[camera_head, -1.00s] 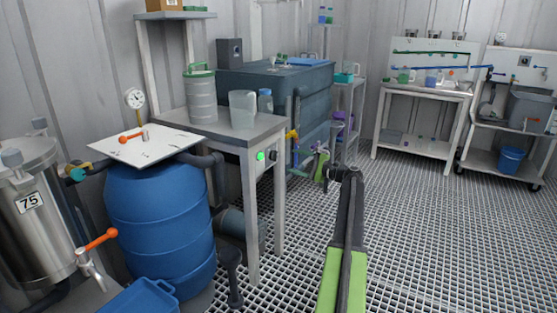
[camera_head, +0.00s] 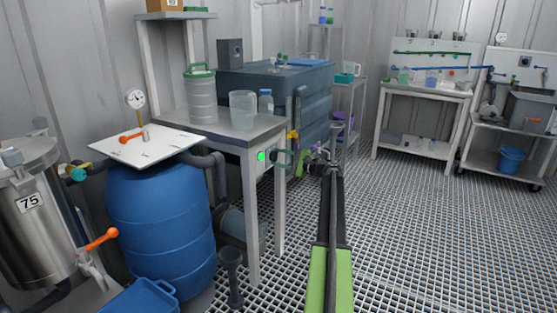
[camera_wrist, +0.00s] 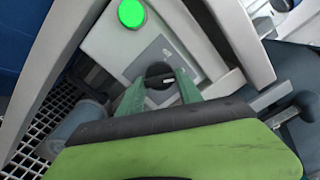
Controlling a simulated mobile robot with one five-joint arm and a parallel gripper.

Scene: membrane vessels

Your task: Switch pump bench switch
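The pump bench (camera_head: 235,128) is a grey-topped table with a pale control panel under its front right edge. A lit green lamp (camera_head: 261,156) is on the panel, and it also shows in the wrist view (camera_wrist: 131,13). The bench switch (camera_wrist: 161,79) is a dark rotary knob with a light mark, to the right of and below the lamp in the wrist view. My gripper (camera_wrist: 160,83) is open, its two green fingers apart on either side of the knob. I cannot tell whether they touch it.
A blue barrel (camera_head: 160,225) with a white lid and a steel vessel (camera_head: 40,215) stand at the left. A clear beaker (camera_head: 242,109) and a ribbed canister (camera_head: 201,100) stand on the bench. A dark blue tank (camera_head: 270,85) is behind. The grated floor at right is clear.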

